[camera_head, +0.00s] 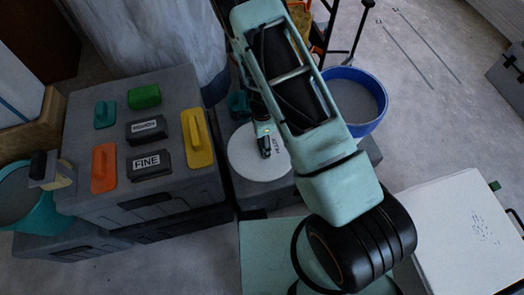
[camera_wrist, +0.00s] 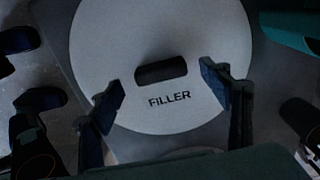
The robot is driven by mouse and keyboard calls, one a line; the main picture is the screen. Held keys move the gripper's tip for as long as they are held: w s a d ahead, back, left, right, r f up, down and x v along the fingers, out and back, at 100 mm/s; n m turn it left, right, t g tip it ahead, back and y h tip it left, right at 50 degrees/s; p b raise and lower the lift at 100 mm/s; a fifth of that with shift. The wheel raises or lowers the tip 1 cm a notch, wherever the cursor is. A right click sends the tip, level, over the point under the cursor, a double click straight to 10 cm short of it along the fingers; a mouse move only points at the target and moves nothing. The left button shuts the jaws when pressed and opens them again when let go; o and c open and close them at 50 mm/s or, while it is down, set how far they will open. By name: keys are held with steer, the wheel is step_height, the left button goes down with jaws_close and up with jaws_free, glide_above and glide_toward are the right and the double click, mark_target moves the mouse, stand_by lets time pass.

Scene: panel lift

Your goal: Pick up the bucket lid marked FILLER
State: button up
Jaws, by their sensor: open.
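The round white bucket lid (camera_wrist: 105,55) marked FILLER fills the middle of the wrist view, with a short dark handle at its centre. In the head view the lid (camera_head: 245,160) lies flat on a grey case, partly covered by my arm. My gripper (camera_wrist: 163,85) is open in the wrist view. Its two fingers stand apart, on the left and right of the handle and the lettering. The handle lies between the fingers and a little beyond them. I cannot tell how high the fingertips are above the lid. In the head view the gripper (camera_head: 265,148) is over the lid.
A grey case (camera_head: 125,90) at the left carries orange, yellow and green trowels and dark blocks, one marked FINE. A blue bucket (camera_head: 375,128) stands right of my arm. A teal bucket (camera_head: 38,212) is at far left. A white panel (camera_head: 450,230) lies at the right.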

steer(key=shift+f, duration=0.9)
steer(key=shift+r, duration=0.1)
steer(key=c, duration=1.3)
steer(key=shift+r, duration=0.15)
